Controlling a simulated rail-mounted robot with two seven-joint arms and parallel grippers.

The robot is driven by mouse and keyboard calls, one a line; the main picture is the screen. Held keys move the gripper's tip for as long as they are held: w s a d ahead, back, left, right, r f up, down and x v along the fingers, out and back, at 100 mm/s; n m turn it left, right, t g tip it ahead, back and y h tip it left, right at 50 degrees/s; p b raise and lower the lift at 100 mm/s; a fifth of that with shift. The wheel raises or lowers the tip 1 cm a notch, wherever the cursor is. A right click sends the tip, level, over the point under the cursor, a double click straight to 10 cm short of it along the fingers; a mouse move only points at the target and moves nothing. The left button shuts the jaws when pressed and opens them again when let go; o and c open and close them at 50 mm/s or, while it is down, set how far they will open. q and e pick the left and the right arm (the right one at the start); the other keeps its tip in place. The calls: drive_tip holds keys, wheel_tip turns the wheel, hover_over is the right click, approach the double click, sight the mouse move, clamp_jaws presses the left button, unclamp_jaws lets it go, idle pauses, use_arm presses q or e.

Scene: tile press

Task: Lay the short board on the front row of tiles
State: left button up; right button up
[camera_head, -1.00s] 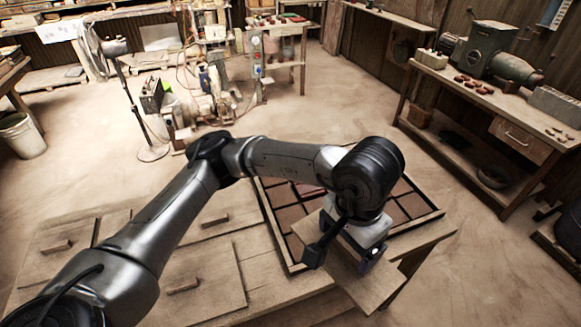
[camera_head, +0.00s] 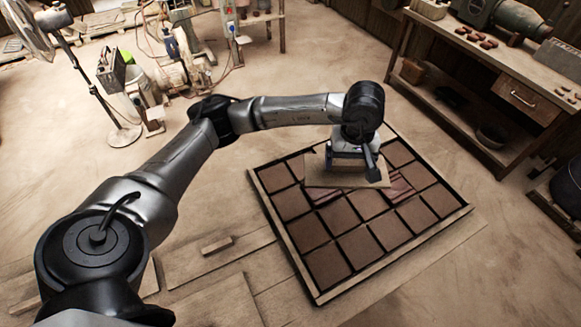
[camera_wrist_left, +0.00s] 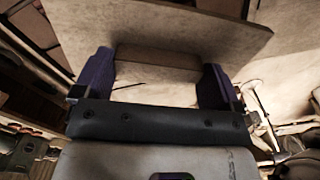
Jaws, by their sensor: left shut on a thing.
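My left gripper (camera_head: 350,158) is shut on the block handle (camera_wrist_left: 157,65) of a flat wooden board (camera_head: 318,174). In the left wrist view the board (camera_wrist_left: 215,38) lies beyond the two fingers, with the handle between them. In the head view the board is over the back part of a tray of square brown tiles (camera_head: 354,246); whether it touches them cannot be told. The front row of tiles, along the near side, is uncovered. Some tiles beside the board have reddish stripes (camera_head: 398,188). My right gripper is not in view.
The tray's wooden rim (camera_head: 387,261) stands slightly above the table. Another board with a block handle (camera_head: 217,245) lies left of the tray, and a further board (camera_head: 215,305) is nearer me. A workbench (camera_head: 500,62) stands at the back right.

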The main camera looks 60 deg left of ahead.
use_arm(q)
drive_tip(key=shift+s+a+f+n+b, duration=0.4)
drive_tip(key=shift+s+a+f+n, duration=0.55)
drive_tip(key=shift+a+f, duration=1.85)
drive_tip(key=shift+s+a+f+n+b, duration=0.35)
drive_tip(key=shift+s+a+f+n, duration=0.55)
drive_tip(key=shift+a+f, duration=1.85)
drive_tip(key=shift+s+a+f+n+b, duration=0.4)
drive_tip(key=shift+s+a+f+n, duration=0.55)
drive_tip(key=shift+a+f, duration=1.85)
drive_tip(key=shift+a+r, duration=0.15)
drive_tip(key=shift+a, duration=0.45)
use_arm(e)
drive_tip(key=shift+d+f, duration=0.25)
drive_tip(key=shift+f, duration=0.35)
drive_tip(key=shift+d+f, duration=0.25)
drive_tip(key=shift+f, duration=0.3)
use_arm(q)
drive_tip(key=shift+f+b, duration=0.4)
drive_tip(key=shift+f, duration=0.05)
drive_tip(key=o, duration=0.7)
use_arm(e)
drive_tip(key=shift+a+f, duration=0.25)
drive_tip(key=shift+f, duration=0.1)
use_arm(q)
drive_tip(key=shift+o, duration=0.2)
drive_tip(key=shift+r, duration=0.1)
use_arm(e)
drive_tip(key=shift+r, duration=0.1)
